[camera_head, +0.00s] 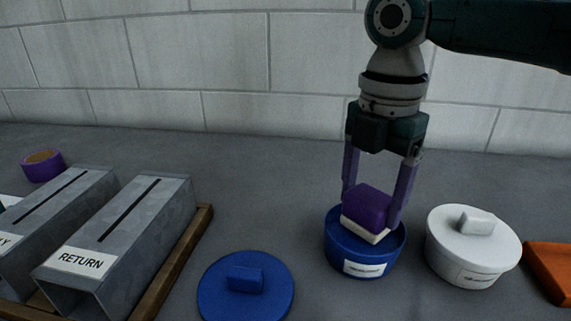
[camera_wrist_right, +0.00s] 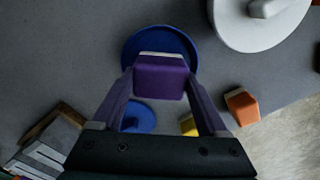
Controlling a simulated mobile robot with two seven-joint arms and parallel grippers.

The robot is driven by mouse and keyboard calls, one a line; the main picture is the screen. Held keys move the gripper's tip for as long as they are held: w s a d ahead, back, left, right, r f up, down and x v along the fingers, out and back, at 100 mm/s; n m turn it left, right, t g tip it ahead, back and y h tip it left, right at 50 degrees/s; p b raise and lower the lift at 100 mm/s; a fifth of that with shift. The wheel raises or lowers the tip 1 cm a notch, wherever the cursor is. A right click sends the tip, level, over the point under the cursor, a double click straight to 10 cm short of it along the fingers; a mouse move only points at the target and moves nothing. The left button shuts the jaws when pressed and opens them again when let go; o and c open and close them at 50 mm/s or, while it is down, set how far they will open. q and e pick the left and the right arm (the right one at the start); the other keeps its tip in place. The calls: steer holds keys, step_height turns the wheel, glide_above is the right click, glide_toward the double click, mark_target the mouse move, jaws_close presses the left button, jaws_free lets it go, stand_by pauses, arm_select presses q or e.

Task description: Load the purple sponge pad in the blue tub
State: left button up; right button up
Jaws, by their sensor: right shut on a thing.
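The purple sponge pad (camera_head: 368,207) has a pale underside and is held between the fingers of my right gripper (camera_head: 378,202). It is over the open mouth of the blue tub (camera_head: 362,256), with its pale lower edge near rim height. In the right wrist view the pad (camera_wrist_right: 160,77) sits between the fingertips (camera_wrist_right: 160,80) and covers part of the blue tub (camera_wrist_right: 131,46). I cannot tell whether the pad touches the tub. The tub's blue lid (camera_head: 245,286) lies on the table to the left. My left gripper is out of view.
A white lidded tub (camera_head: 471,250) stands close to the right of the blue tub. An orange object (camera_head: 550,268) is at the right edge. Metal slotted boxes (camera_head: 125,235), one marked RETURN, sit in a wooden tray at left. Purple tape (camera_head: 42,165) lies behind them.

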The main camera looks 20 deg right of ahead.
mark_target(371, 195)
steer(key=shift+f, duration=0.5)
stand_by(0.5)
stand_by(0.8)
steer(key=shift+d+f, duration=0.1)
steer(key=shift+f, duration=0.05)
stand_by(0.9)
step_height(371, 195, up, 3)
steer(key=p, duration=0.3)
step_height(371, 195, up, 4)
steer(key=p, duration=0.5)
steer(key=shift+r, duration=0.2)
steer(key=shift+f, duration=0.1)
stand_by(0.3)
